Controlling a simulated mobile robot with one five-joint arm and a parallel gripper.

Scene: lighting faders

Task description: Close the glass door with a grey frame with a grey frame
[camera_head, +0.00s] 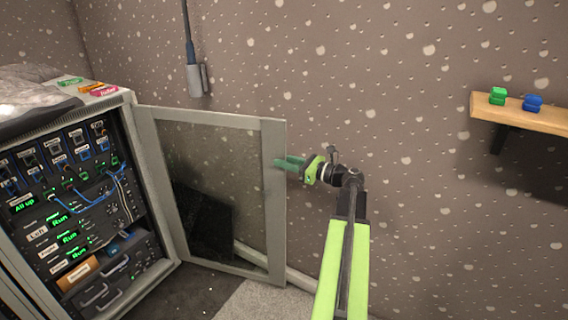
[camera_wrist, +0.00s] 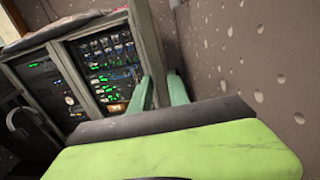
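The glass door with a grey frame (camera_head: 273,200) stands wide open, hinged on the right side of the grey rack cabinet (camera_head: 160,200). My gripper (camera_head: 290,162) is at the upper part of the door's free right edge, its green fingertips overlapping the frame. In the wrist view the two fingers (camera_wrist: 163,90) are apart, and the door frame (camera_wrist: 147,45) runs down, nearly edge-on, to the gap between them. I cannot tell whether a finger touches the frame. The cabinet's lit panels also show in the wrist view (camera_wrist: 107,75).
A speckled wall (camera_head: 400,60) stands close behind the door. A wooden shelf (camera_head: 520,115) with a green block (camera_head: 497,96) and a blue block (camera_head: 533,103) is at the right. A grey device (camera_head: 197,80) hangs on a cable. A dark panel shows behind the glass.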

